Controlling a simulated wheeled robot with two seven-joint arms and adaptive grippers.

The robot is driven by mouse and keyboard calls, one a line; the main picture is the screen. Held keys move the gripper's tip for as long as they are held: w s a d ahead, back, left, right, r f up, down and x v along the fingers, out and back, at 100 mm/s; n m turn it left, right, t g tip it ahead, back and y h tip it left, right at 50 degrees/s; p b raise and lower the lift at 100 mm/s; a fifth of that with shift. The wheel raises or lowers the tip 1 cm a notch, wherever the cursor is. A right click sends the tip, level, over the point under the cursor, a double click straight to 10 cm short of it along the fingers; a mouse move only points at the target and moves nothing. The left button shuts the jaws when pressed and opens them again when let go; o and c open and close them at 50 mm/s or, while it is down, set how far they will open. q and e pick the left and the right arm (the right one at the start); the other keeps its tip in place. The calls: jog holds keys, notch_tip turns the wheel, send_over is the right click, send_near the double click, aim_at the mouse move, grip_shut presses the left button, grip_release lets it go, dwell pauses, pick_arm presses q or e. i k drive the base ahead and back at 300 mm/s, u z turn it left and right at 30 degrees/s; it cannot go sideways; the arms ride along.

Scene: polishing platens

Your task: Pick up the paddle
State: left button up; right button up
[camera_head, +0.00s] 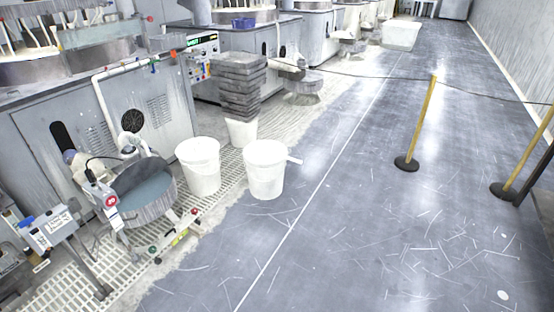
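A small pale flat piece (294,160) sticks out to the right at the rim of the right white bucket (265,172). It may be the end of the paddle, but it is too small to tell, and the bucket's inside is hardly visible. No other paddle can be made out clearly. Neither of my grippers shows in the head view.
A second white bucket (200,168) stands to the left. Behind it, a stack of grey slabs (242,88) rests on a white bucket. A round polishing platen (146,190) is at left. Yellow rope posts (418,125) stand at right.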

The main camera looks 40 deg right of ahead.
aim_at(257, 147)
jog(key=z, duration=0.65)
jog(key=i, duration=0.55)
jog(key=z, duration=1)
jog(key=i, duration=1.8)
jog(key=u, duration=0.6)
